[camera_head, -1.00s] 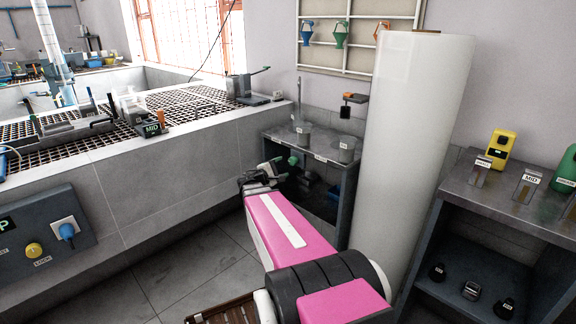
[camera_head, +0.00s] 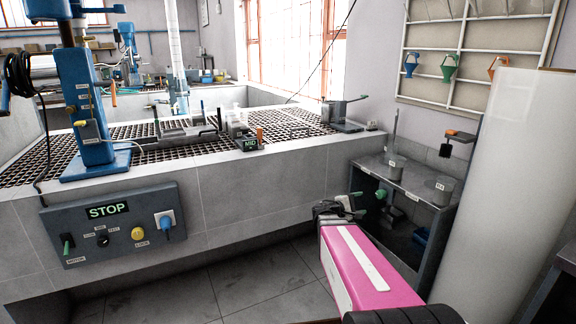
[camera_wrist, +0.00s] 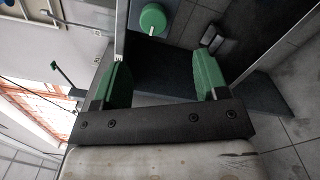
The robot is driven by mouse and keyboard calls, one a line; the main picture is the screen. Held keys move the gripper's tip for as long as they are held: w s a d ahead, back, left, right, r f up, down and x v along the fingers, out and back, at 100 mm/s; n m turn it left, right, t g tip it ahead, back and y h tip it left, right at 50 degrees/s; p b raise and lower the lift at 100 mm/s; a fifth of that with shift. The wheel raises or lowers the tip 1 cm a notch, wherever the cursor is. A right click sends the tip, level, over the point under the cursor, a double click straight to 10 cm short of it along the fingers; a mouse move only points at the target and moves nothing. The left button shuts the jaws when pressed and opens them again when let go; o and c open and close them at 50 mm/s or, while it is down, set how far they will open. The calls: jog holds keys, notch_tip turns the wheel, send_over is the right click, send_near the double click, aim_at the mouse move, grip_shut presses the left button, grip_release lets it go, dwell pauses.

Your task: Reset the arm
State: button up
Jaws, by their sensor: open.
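My gripper (camera_head: 352,205) is at the end of my pink and white arm, in front of the low grey shelf unit at right of centre in the head view. In the wrist view my gripper (camera_wrist: 160,85) shows two green fingers spread wide apart with nothing between them. A green round object (camera_wrist: 153,19) is visible beyond the fingers in the wrist view, apart from them.
The grey shelf unit (camera_head: 408,180) holds containers on top. A tall white cylinder (camera_head: 510,190) stands right of my arm. The tiled bench (camera_head: 265,170) with a grating and a STOP control panel (camera_head: 115,225) lies left. Floor between is clear.

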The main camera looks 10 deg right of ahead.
jog(key=s+a+f+m+g+y, duration=0.5)
jog(key=s+a+f+m+y, duration=0.2)
jog(key=s+a+f+y, duration=0.6)
jog(key=a+f+m+y, duration=0.2)
jog(key=a+y, duration=0.2)
jog(key=a, duration=0.4)
jog(key=shift+s+f+g, duration=0.2)
jog(key=shift+f+g, duration=0.2)
